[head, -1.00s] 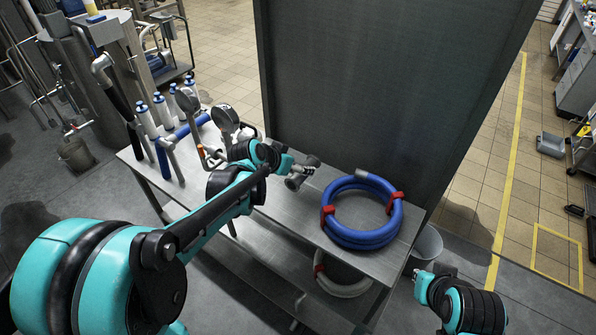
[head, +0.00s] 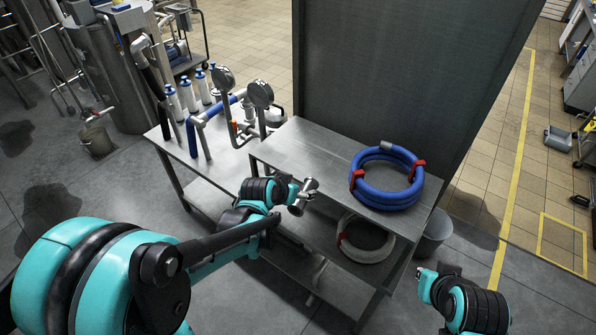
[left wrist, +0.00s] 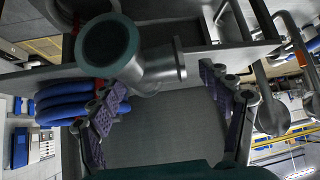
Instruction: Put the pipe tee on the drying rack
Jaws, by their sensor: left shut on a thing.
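The pipe tee (head: 304,196) is a grey metal fitting with a flanged end. My left gripper (head: 293,191) is shut on it and holds it in front of the metal bench, near its front edge. In the left wrist view the tee (left wrist: 150,70) is close up, with one round open end toward the camera. My right gripper (head: 440,270) is at the lower right, apart from everything; its jaws are too small to read. I cannot make out which thing is the drying rack.
A blue hose coil (head: 388,180) lies on the right of the metal bench (head: 310,150); a pale coil (head: 368,242) is on its lower shelf. Gauges (head: 260,95) and blue pipework stand to the left. A tall dark panel (head: 410,80) rises behind. The bench top's middle is clear.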

